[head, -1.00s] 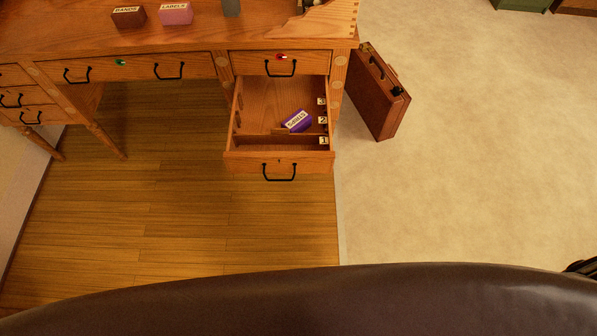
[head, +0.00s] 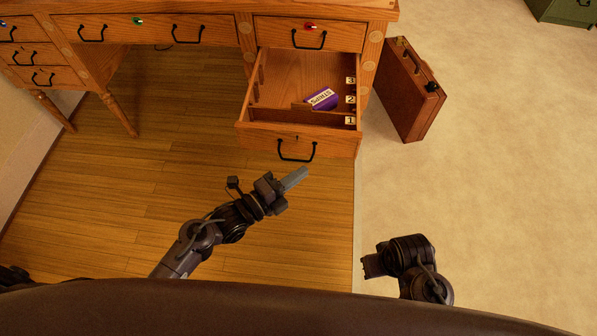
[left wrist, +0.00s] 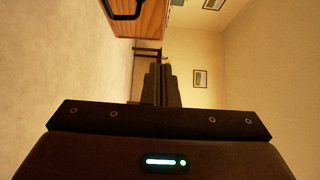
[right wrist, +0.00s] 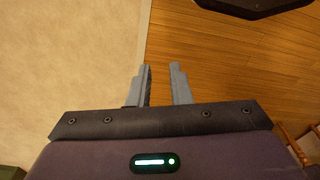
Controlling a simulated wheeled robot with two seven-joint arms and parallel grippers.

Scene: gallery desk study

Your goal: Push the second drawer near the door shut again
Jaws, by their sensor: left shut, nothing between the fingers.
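The second drawer (head: 270,138) of the desk's right pedestal is pulled well out, below a closed top drawer. Its front has a black handle (head: 296,152). Inside lie a purple box marked STAMPS (head: 322,99), a low divider and number tags 1, 2 and 3. My left gripper (head: 297,178) is shut and empty, just in front of and below the drawer front near the handle, apparently not touching it. The drawer front also shows at the top of the left wrist view (left wrist: 152,20). My right gripper (right wrist: 162,80) is open and empty over the floor.
A brown briefcase (head: 412,90) stands on the pale floor right of the pedestal. The closed top drawer (head: 275,32) has a red knob. Wooden floor (head: 120,210) lies open in front of the desk. A green cabinet (head: 565,12) is at the far right.

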